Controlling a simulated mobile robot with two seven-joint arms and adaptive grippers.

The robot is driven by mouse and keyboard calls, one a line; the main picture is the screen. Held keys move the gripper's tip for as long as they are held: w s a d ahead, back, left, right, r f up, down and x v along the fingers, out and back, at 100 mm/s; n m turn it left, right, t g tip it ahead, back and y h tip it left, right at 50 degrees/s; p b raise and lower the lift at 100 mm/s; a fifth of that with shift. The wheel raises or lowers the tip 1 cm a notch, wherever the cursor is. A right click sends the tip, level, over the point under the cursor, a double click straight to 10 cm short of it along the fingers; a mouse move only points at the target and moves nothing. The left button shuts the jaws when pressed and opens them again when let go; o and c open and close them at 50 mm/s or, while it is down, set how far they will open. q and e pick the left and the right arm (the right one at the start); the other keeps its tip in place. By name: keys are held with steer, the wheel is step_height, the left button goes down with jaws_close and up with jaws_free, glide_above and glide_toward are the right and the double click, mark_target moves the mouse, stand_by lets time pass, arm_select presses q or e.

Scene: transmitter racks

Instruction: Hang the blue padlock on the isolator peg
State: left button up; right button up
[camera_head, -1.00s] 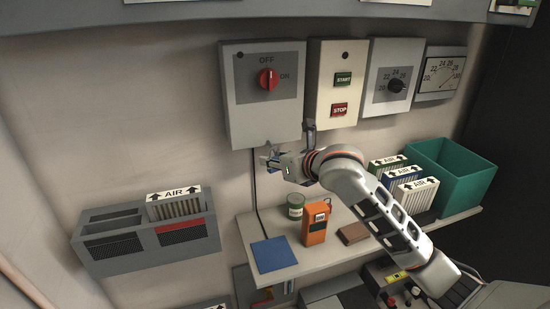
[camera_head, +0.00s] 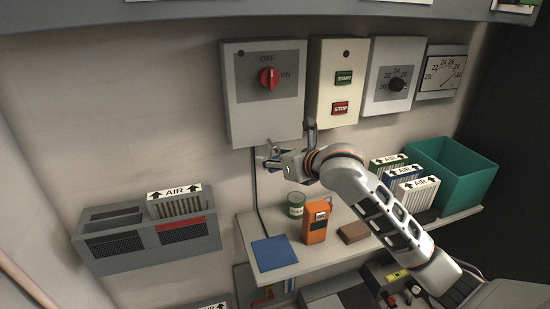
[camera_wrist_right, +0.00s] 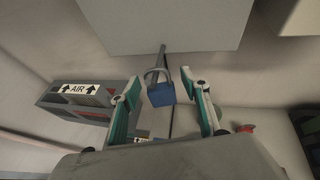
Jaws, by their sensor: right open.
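The isolator box (camera_head: 262,118) with its red rotary switch (camera_head: 268,78) is on the wall; its underside shows in the right wrist view (camera_wrist_right: 165,25). A dark rod, which looks like the peg (camera_wrist_right: 162,57), shows below the box. The blue padlock (camera_wrist_right: 161,95) is upright, shackle up, with the shackle overlapping the rod's lower end. I cannot tell whether the shackle is around it. My right gripper (camera_head: 288,139) is open just below the box. Its fingers (camera_wrist_right: 164,92) stand either side of the padlock with gaps between. My left gripper is not in view.
A shelf (camera_head: 245,228) below holds a blue mat (camera_head: 273,251), a green can (camera_head: 296,204), an orange device (camera_head: 316,222), a brown block (camera_head: 353,232), air filters (camera_head: 414,189) and a teal bin (camera_head: 455,178). A grey filter holder (camera_head: 140,245) is on the wall at left.

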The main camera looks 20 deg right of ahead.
steer(key=v, duration=1.2)
steer(key=s+a+f+m, duration=0.1)
steer(key=s+f+m, duration=0.2)
steer(key=f+m, duration=0.9)
steer(key=s+a+f+m, duration=0.1)
steer(key=s+f+m, duration=0.2)
steer(key=f+m, duration=0.9)
steer(key=s+d+f+m+g+h, duration=0.1)
steer(key=s+f+m+g+h, duration=0.1)
steer(key=s+f+m, duration=0.9)
steer(key=s+f, duration=0.7)
steer(key=f, duration=0.4)
steer(key=shift+s+d, duration=0.25)
steer(key=shift+s, duration=0.15)
steer(key=shift+f, duration=0.1)
